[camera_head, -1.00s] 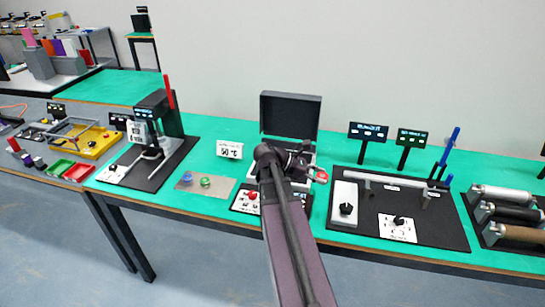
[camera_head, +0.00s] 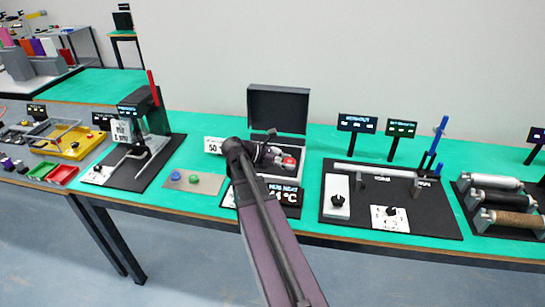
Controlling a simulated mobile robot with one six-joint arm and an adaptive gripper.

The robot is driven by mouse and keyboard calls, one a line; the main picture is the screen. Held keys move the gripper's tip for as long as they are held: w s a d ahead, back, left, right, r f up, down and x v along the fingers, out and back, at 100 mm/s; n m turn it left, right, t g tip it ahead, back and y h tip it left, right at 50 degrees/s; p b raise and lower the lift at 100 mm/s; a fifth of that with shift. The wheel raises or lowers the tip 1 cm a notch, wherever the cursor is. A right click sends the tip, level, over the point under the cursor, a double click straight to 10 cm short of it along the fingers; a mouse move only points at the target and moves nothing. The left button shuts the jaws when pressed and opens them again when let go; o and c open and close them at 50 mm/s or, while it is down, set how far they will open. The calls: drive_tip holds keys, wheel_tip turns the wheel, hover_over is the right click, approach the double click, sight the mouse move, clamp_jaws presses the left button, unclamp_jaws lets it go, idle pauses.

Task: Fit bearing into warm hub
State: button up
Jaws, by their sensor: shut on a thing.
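My gripper (camera_head: 288,160) is over the hub heater, a station with an open dark case lid (camera_head: 279,106) standing behind it. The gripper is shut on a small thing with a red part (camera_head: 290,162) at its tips. It is too small to tell whether this is the bearing. A black display (camera_head: 284,192) reads "HUB HEAT" with a °C figure, partly covered by my arm. The warm hub cannot be made out; my arm and gripper cover much of the station.
To the left lie a plate with blue and green buttons (camera_head: 193,181) and a black press (camera_head: 145,130) with a red lever. To the right are a black board with a long bar (camera_head: 376,171) and several rollers (camera_head: 497,200). Green tabletop is bare between the stations.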

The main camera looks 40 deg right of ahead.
drive_tip(key=w+a+f+n+t+b, duration=0.1)
drive_tip(key=w+a, duration=0.2)
drive_tip(key=w, duration=0.3)
drive_tip(key=w+a+f+n+t+h+b, duration=0.1)
drive_tip(key=w+a+n+t, duration=0.1)
drive_tip(key=w, duration=0.3)
drive_tip(key=w+a+f+n+t+h+b, duration=0.1)
drive_tip(key=w+a+f+n+t, duration=0.1)
drive_tip(key=w, duration=0.4)
drive_tip(key=shift+w+a, duration=0.35)
drive_tip(key=shift+a, duration=0.55)
drive_tip(key=shift+b, duration=0.3)
drive_tip(key=d, duration=0.5)
drive_tip(key=d+f+b, duration=0.1)
drive_tip(key=d, duration=1)
drive_tip(key=shift+w+f, duration=0.1)
drive_tip(key=shift+f, duration=0.15)
